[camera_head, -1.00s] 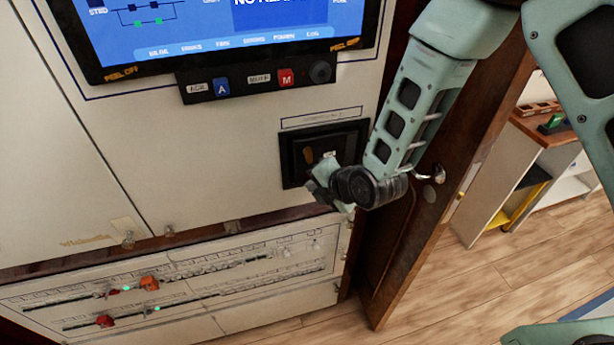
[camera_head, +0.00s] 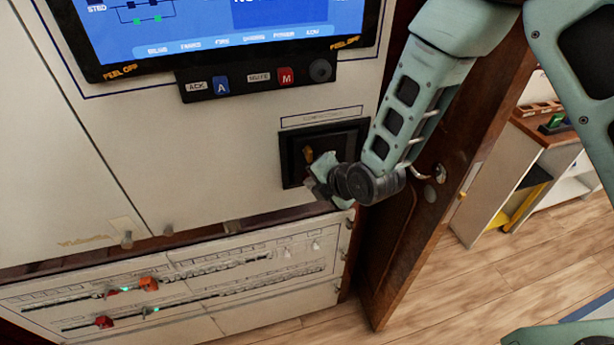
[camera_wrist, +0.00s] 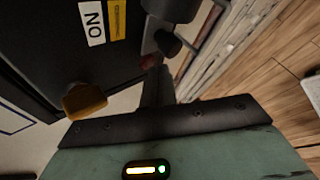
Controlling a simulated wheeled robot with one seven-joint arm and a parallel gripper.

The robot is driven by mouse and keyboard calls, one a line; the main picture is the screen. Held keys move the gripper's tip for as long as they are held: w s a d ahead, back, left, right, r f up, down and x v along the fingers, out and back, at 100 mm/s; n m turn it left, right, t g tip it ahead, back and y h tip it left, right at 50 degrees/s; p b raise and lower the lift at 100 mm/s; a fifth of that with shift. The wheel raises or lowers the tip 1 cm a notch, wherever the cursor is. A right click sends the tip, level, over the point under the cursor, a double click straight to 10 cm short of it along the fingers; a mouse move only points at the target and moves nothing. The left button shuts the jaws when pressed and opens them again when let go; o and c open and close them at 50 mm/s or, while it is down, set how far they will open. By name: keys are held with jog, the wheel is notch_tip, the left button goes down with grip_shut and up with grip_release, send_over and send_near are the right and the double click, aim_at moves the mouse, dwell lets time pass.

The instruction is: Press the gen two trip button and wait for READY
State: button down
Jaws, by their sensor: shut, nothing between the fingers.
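A black recessed switch box (camera_head: 291,167) is set in the cream cabinet front, with an orange knob (camera_head: 308,155) inside. My gripper (camera_head: 312,181) is shut and empty at the lower part of this box, hiding much of its inside. In the wrist view, my gripper's dark fingers (camera_wrist: 158,85) reach toward a small dark red part (camera_wrist: 150,61), possibly a button. I cannot tell whether they touch it. The orange knob (camera_wrist: 85,101), a white ON label (camera_wrist: 92,22) and a yellow label (camera_wrist: 118,18) show there too. No READY text is legible on the screen (camera_head: 220,25), whose top is cut off.
A strip with blue A and red M buttons (camera_head: 285,76) sits below the screen. A lower breaker panel (camera_head: 230,295) has red and orange handles (camera_head: 148,284) and green lights. An open wooden door (camera_head: 440,170) stands close to my arm. Wood floor lies at right.

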jog(key=shift+w+a, duration=0.15)
jog(key=shift+w, duration=0.3)
dwell(0.4)
dwell(0.3)
jog(key=shift+s+d+b, duration=0.25)
jog(key=shift+s+b, duration=0.2)
jog(key=shift+s, duration=0.4)
jog(key=s, duration=0.2)
jog(key=s+d+b, duration=0.1)
jog(key=s, duration=0.1)
jog(key=shift+s+d, duration=0.2)
jog(key=shift+s, duration=0.2)
dwell(0.4)
